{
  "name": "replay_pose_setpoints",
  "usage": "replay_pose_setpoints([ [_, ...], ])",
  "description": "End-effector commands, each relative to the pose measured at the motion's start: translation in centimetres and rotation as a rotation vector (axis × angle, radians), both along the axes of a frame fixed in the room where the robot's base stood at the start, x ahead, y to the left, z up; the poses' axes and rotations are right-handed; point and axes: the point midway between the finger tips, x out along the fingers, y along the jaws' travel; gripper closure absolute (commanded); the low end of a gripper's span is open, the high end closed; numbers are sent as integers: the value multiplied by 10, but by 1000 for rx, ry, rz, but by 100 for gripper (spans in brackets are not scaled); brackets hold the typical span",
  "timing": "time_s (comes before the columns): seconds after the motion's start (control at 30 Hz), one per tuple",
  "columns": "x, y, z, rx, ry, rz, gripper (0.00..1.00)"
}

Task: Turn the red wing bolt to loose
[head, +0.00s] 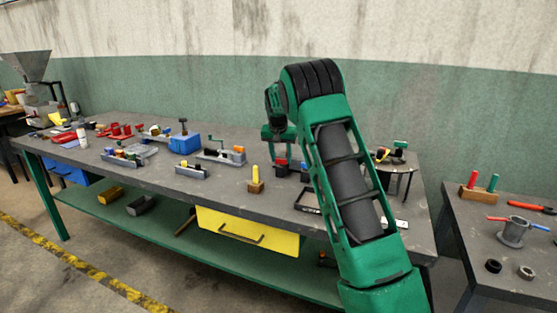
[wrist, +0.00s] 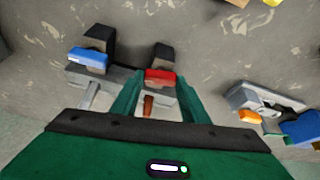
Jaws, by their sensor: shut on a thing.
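The red wing bolt (wrist: 160,76) shows in the wrist view between the tips of my two green fingers. It sits in front of a black block on a grey fixture (wrist: 122,75). My gripper (wrist: 158,82) is shut on the red bolt. A blue wing bolt (wrist: 88,57) sits to the left on the same fixture, beside another black block. In the head view my gripper (head: 280,150) is low over the bench, just above a small red part, and my arm hides some of the area. The bolt's thread is hidden.
The grey bench (head: 230,195) holds several other fixtures to the left, including a wooden block with a yellow peg (head: 256,182). In the wrist view a grey fixture with orange and blue parts (wrist: 262,105) lies to the right. A side table (head: 510,275) stands at the right.

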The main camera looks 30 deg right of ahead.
Motion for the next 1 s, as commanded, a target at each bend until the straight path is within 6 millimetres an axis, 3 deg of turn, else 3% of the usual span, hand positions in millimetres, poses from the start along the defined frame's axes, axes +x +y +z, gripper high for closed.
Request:
replay_pose_setpoints([
  [1.0, -1, -8, 1, 0, -5, 954, 82],
])
